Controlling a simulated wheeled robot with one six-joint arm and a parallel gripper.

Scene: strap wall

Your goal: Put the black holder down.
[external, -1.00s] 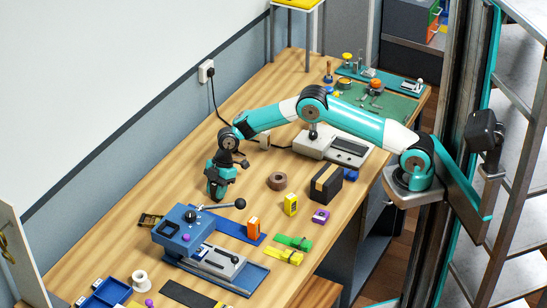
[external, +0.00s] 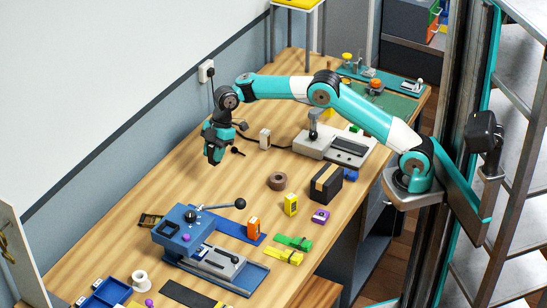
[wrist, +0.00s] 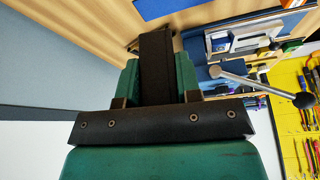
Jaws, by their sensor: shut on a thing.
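The black holder (wrist: 157,66) is a dark, narrow piece between the two teal fingers of my gripper (wrist: 158,80) in the wrist view. My gripper is shut on it. In the external view my gripper (external: 216,145) points down at the left part of the wooden bench, near the wall. The holder shows there only as a small dark shape (external: 213,159) at the fingertips. It looks above the bench top, though the exact gap is hard to tell.
A blue clamp machine (external: 188,228) with a lever stands in front of my gripper. A brown tape roll (external: 277,181), a black box (external: 326,185) and small yellow (external: 291,205) and orange (external: 253,228) boxes stand to the right. The wood below and behind my gripper is clear.

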